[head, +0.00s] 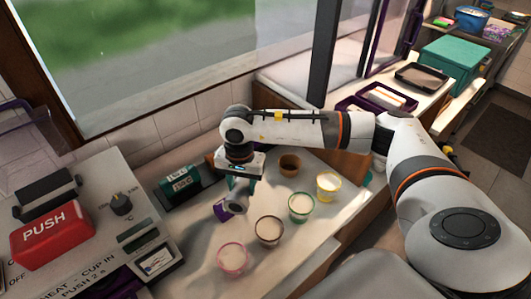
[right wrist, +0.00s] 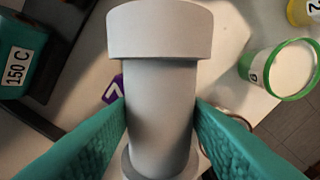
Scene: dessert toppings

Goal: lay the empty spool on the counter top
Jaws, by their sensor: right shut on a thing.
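The empty spool (right wrist: 160,110) is a plain grey-white cylinder with a wider flange at each end. In the right wrist view it fills the middle, between the two teal fingers of my right gripper (right wrist: 160,130), which is shut on its narrow barrel. In the head view my right gripper (head: 240,187) points down over the counter top (head: 196,235), and a pale end of the spool (head: 221,212) shows below it. I cannot tell whether the spool touches the counter top. My left gripper is not in view.
A brown cup (head: 290,165) is behind. A teal 150 C device (head: 180,184) stands left. A purple object (head: 236,205) is close by the spool.

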